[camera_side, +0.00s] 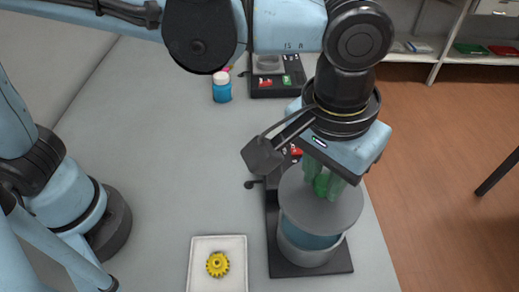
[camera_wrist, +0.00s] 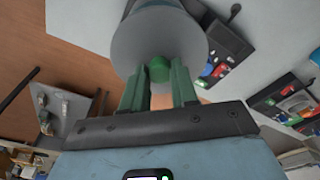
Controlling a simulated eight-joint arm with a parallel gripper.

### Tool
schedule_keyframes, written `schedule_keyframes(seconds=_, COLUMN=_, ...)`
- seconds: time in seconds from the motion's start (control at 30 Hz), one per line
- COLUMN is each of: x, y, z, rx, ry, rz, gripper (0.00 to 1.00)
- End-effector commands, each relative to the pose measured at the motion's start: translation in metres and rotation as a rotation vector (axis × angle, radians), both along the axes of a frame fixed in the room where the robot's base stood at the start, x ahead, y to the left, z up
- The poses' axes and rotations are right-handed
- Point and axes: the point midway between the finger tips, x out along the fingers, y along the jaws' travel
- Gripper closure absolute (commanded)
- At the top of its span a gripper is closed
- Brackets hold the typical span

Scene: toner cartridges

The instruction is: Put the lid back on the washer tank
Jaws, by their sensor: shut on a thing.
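My gripper (camera_side: 322,180) points down and is shut on the green knob (camera_wrist: 158,69) of the grey round lid (camera_side: 325,208). In the wrist view the lid (camera_wrist: 150,38) lies beyond the fingers (camera_wrist: 158,85), with the knob between them. The washer tank (camera_side: 308,251), a grey cylinder, stands on a black base (camera_side: 285,267) directly below the lid in the side view. A blue band shows inside the tank at the front, below the lid's edge. The lid hides most of the tank's opening. I cannot tell how large the gap between lid and rim is.
A white tray (camera_side: 195,270) with a yellow gear (camera_side: 217,264) sits left of the washer. A blue bottle (camera_side: 222,90) with a white cap and another black unit (camera_side: 266,90) stand at the back. The table's left middle is clear; its right edge is close to the washer.

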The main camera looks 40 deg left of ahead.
Motion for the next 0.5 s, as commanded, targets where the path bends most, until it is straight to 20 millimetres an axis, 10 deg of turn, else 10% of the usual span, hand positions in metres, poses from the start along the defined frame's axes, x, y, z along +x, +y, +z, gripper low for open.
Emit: schedule_keyframes(seconds=0.5, x=0.000, y=-0.001, z=-0.038, rx=0.000, ry=0.000, rz=0.003, gripper=1.00)
